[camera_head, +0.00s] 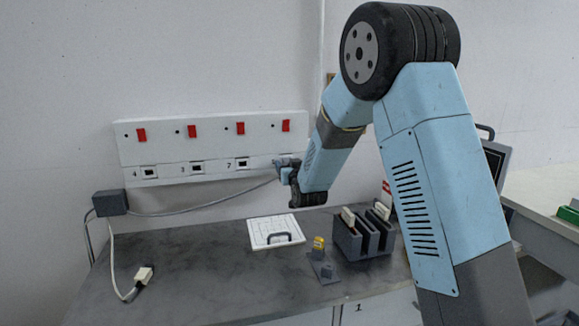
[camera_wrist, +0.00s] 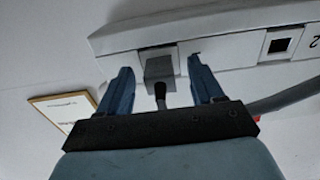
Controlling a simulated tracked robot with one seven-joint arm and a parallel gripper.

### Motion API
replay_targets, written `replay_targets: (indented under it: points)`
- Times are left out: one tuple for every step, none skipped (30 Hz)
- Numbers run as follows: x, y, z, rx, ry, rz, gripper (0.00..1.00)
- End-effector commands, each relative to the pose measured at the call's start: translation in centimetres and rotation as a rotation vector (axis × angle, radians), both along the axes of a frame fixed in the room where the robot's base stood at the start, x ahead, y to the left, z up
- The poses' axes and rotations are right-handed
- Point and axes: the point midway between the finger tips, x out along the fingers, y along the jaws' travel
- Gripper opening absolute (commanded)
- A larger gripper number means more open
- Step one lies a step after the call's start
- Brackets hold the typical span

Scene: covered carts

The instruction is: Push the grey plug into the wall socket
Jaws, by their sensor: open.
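The grey plug (camera_wrist: 158,69) is between my gripper's fingertips in the wrist view, up against the socket panel, with its dark cable end toward me. How deep it sits cannot be told. My gripper (camera_wrist: 160,64) is open, with a gap beside the plug on each side. In the head view my gripper (camera_head: 279,164) is at the right end of the white wall socket panel (camera_head: 215,128); the plug is not clear there. The panel has red switches and dark sockets. The socket labelled 2 (camera_wrist: 283,43) is empty, right of the plug.
A grey box (camera_head: 110,203) at the left has a grey cable (camera_head: 200,206) running toward my gripper. A white plug (camera_head: 145,273) lies on the bench (camera_head: 200,285). A white lidded panel (camera_head: 276,232), a yellow item (camera_head: 318,243) and a dark rack (camera_head: 348,240) stand below my arm.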

Motion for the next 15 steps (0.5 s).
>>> replay_targets:
  points:
    - [-0.6, -0.2, 0.0, 0.000, 0.000, 0.000, 0.66]
    - [-1.1, -0.3, 0.0, 0.001, 0.001, 0.000, 0.66]
    - [-1.7, -0.5, 0.1, 0.001, 0.000, 0.000, 0.66]
    - [-2.2, -0.7, 0.0, 0.001, 0.001, 0.000, 0.66]
    - [-2.8, -0.8, 0.0, 0.001, 0.001, 0.000, 0.66]
    - [-3.6, -1.0, 0.0, 0.001, 0.001, 0.000, 0.66]
    - [-4.1, -1.2, 0.1, 0.002, 0.001, 0.000, 0.66]
    - [-4.7, -1.4, 0.0, 0.001, 0.001, 0.000, 0.66]
    - [-5.5, -1.6, 0.0, 0.002, 0.001, 0.000, 0.66]
    - [-6.1, -1.8, 0.0, 0.002, 0.001, 0.000, 0.66]
    - [-6.6, -2.0, 0.0, 0.002, 0.001, 0.000, 0.66]
    - [-7.4, -2.2, -0.1, 0.000, 0.002, 0.000, 0.66]
    - [-7.9, -2.3, 0.0, 0.001, 0.000, 0.000, 0.66]
    - [-8.5, -2.5, 0.0, 0.001, 0.000, 0.000, 0.66]
    - [-9.1, -2.7, 0.0, 0.000, 0.000, 0.000, 0.66]
